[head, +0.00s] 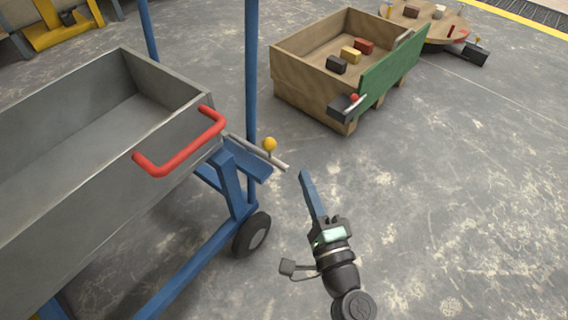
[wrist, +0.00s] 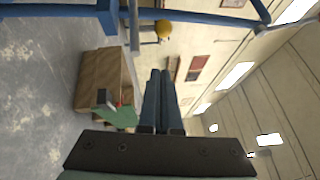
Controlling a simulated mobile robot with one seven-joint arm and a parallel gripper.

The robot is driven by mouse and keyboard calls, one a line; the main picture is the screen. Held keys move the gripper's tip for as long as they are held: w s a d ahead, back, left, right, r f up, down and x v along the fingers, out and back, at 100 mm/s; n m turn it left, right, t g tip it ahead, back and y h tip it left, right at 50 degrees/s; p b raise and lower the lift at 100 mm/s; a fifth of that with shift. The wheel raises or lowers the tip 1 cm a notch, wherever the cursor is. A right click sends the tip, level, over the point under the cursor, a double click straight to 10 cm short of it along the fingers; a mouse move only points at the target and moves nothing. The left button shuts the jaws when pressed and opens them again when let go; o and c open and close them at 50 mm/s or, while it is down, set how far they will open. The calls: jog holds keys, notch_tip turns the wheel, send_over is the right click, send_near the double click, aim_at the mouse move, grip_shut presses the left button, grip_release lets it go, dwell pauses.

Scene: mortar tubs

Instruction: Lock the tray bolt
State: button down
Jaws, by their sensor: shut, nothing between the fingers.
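The grey tray (head: 178,142) sits on a blue frame at the left of the head view, with a red handle (head: 185,150) on its near end. The tray bolt is a grey rod (head: 240,145) with a yellow knob (head: 269,144), just right of the handle over a blue bracket (head: 248,165). My gripper (head: 305,173) is shut and empty, apart from the bolt, to the right of and below the knob. How far the rod is slid cannot be told.
A wooden crate (head: 305,88) with a green side panel (head: 390,72), a red-knobbed latch (head: 354,98) and small blocks inside stands behind. A round wooden table (head: 425,28) is further back. A blue post (head: 251,70) rises beside the bolt. Floor at right is clear.

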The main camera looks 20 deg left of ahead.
aim_at(265, 149)
jog(key=w+a+r+b, duration=0.1)
jog(key=w+a, duration=0.2)
jog(key=a, duration=0.3)
jog(key=shift+b, duration=0.3)
jog(key=shift+r, duration=0.1)
jog(key=shift+w+a+b, duration=0.25)
jog(key=shift+a, duration=0.9)
jog(key=shift+w+a+b, duration=0.2)
jog(key=shift+a, duration=0.95)
